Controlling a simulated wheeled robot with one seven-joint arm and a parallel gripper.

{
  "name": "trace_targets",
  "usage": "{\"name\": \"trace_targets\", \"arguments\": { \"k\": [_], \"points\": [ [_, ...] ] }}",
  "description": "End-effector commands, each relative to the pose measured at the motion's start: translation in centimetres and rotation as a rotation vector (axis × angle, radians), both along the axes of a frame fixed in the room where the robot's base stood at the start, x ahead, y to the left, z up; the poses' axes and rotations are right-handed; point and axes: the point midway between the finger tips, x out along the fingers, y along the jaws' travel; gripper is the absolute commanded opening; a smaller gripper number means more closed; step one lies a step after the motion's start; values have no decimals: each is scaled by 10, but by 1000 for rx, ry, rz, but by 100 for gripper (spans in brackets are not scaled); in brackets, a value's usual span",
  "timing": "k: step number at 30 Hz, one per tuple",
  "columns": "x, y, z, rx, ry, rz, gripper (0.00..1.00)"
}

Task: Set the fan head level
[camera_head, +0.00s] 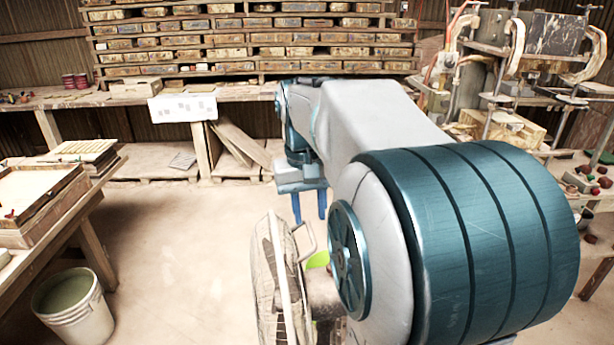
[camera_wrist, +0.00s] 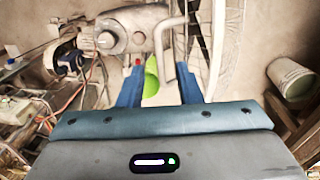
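The fan head (camera_head: 276,285) stands low in front of my arm in the head view. Its dusty wire grille is seen nearly edge-on and leans a little; my arm partly hides the motor housing. A bent handle (camera_head: 308,240) sticks out behind the grille. My gripper (camera_head: 310,217) points down with its two blue fingers apart, above and beyond the handle in the head view. In the wrist view the fingers (camera_wrist: 160,68) are spread, with the handle (camera_wrist: 165,48) showing near the right finger. The motor housing (camera_wrist: 132,30) and grille (camera_wrist: 217,45) lie beyond. I see no contact.
A bright green object (camera_head: 318,260) is behind the fan, partly hidden. A white bucket (camera_head: 75,305) stands on the floor at left, by a table with trays (camera_head: 40,200). A cluttered workbench with clamps is at right. The floor between is clear.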

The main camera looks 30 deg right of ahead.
Motion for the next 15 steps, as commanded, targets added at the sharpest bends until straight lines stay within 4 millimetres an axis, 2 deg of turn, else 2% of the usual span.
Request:
{"name": "trace_targets", "arguments": {
  "k": [1,6,9,15],
  "points": [
    [1,1,13,-1,-5,1,32],
    [2,3,51,-1,-4,1,32],
    [2,4,69,-1,-4,1,32],
    [2,6,92,0,0,1,32]
  ]
}}
